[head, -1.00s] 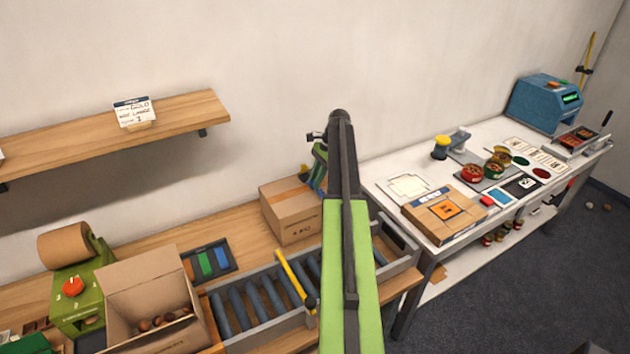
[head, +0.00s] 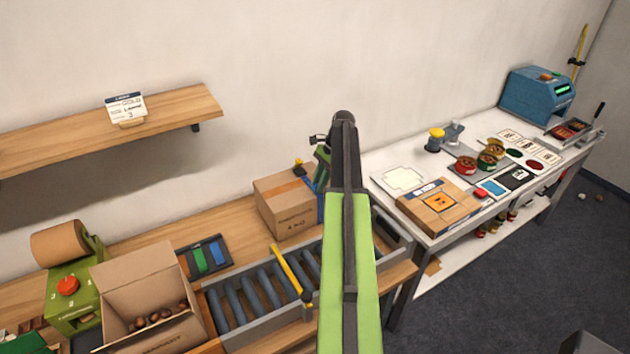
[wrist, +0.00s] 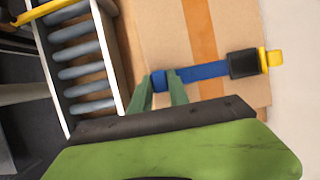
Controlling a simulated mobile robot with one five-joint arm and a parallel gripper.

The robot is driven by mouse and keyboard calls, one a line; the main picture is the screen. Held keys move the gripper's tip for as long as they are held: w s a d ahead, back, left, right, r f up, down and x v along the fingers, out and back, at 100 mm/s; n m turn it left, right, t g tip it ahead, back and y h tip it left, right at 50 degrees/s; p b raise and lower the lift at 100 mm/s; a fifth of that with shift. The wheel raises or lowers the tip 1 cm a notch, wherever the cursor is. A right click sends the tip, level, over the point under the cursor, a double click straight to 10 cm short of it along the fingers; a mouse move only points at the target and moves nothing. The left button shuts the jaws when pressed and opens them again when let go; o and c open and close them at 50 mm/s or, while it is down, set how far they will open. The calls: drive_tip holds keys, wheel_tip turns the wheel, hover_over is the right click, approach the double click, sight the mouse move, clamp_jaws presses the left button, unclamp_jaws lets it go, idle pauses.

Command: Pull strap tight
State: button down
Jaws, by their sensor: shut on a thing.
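A closed cardboard box (head: 285,212) with an orange tape line stands at the back of the wooden bench, left of my arm. In the wrist view, the box (wrist: 218,100) has a blue strap (wrist: 208,70) across its top. The strap runs into a black buckle (wrist: 244,63) with a yellow end (wrist: 272,58) at the box's far side. My gripper (wrist: 160,82) is shut on the blue strap's near end, close to the box's edge beside the rollers. In the head view my arm mostly hides the gripper. How taut the strap is I cannot tell.
A roller conveyor (head: 222,335) with a yellow bar (head: 287,270) lies in front of the box. An open carton (head: 120,325) of chestnuts stands at left. A white table (head: 480,238) with tins and a flat package (head: 438,205) is at right. A shelf (head: 170,115) hangs at upper left.

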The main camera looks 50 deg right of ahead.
drive_tip(key=c, duration=1.2)
unclamp_jaws()
drive_tip(key=shift+c, duration=0.2)
drive_tip(key=p+v, duration=1.6)
drive_tip(key=v, duration=0.1)
drive_tip(key=shift+r, duration=0.25)
drive_tip(key=shift+d, duration=0.1)
drive_tip(key=shift+f, duration=0.15)
